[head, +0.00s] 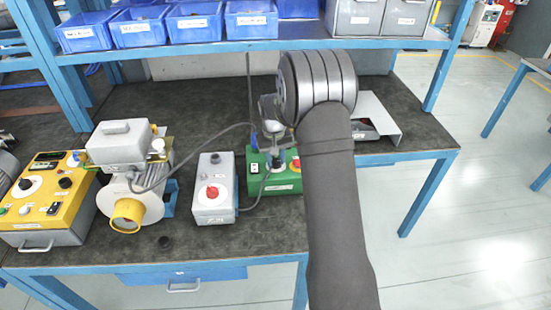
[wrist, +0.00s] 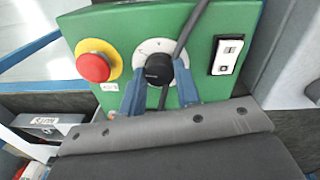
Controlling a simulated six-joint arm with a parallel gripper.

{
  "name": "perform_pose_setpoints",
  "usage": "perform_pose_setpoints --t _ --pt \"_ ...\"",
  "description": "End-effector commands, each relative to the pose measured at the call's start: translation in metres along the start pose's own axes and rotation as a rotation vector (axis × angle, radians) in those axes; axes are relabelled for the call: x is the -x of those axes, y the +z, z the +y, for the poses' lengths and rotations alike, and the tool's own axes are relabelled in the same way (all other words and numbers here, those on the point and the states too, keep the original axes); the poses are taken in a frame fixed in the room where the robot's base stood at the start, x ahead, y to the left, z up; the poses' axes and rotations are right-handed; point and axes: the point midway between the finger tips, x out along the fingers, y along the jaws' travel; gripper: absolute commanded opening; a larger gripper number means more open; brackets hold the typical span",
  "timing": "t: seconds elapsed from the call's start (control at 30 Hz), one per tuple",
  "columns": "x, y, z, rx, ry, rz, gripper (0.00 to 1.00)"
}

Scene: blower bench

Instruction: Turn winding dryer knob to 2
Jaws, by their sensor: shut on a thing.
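The green control box (head: 258,184) stands on the bench in the head view, partly hidden behind my arm. In the wrist view the green box (wrist: 193,40) fills the upper middle. Its black knob (wrist: 158,67) sits on a white dial (wrist: 150,47); the dial marks and the pointer are too small to read. My gripper (wrist: 159,84) has one blue finger at each side of the knob and is shut on it.
A red stop button (wrist: 94,67) on a yellow base and a rocker switch (wrist: 229,55) flank the dial. A dark cable (wrist: 184,33) crosses beside the knob. A grey box with a red knob (head: 212,192) stands left of the green one; an open tray (head: 385,132) lies right.

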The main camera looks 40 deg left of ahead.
Motion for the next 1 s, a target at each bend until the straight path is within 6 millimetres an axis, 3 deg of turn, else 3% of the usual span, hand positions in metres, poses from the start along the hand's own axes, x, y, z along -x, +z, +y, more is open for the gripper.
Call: perform_pose_setpoints --t 0.6,1.0 --pt "0.0003 0.0004 0.0010 0.577 0.000 0.028 0.07" --pt "0.0003 0.0003 0.0016 0.846 0.001 0.041 0.07"
